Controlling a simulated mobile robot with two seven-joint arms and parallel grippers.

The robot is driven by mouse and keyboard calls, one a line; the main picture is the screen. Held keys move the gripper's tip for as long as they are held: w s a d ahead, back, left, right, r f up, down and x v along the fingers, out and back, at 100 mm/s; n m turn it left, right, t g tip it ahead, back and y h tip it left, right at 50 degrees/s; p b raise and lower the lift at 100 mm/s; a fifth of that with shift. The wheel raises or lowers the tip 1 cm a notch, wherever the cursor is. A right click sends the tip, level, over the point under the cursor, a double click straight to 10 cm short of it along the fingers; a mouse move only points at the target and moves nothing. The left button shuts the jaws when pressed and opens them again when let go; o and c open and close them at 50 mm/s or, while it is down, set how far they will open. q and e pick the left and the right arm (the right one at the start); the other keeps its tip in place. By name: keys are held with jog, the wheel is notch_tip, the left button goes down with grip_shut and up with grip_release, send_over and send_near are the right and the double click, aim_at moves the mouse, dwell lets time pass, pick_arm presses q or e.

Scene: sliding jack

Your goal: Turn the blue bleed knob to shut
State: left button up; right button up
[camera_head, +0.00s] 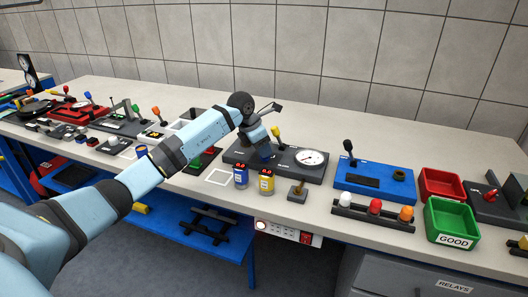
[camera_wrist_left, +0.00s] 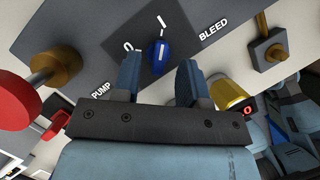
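The blue bleed knob (camera_wrist_left: 159,55) sits on a dark square of the grey panel, beside the word BLEED. A white line on the knob runs roughly toward the I mark (camera_wrist_left: 161,20); the O mark (camera_wrist_left: 128,46) lies to its left in the left wrist view. My left gripper (camera_wrist_left: 159,78) is open, its two fingers spread with the knob just ahead of the gap. I cannot tell whether they touch it. In the head view my left gripper (camera_head: 262,146) is over the jack panel (camera_head: 303,177) and largely covers the knob. My right gripper is not in view.
A gauge (camera_head: 311,158) and a yellow-topped lever (camera_head: 276,132) stand on the panel. Blue (camera_head: 241,174) and yellow (camera_head: 266,181) canisters and a brass peg on a block (camera_head: 298,191) stand close in front. A blue panel (camera_head: 374,178) lies to the right.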

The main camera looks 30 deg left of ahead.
pick_arm(q)
jog(key=shift+x, duration=0.95)
jog(key=shift+c, duration=0.2)
grip_shut()
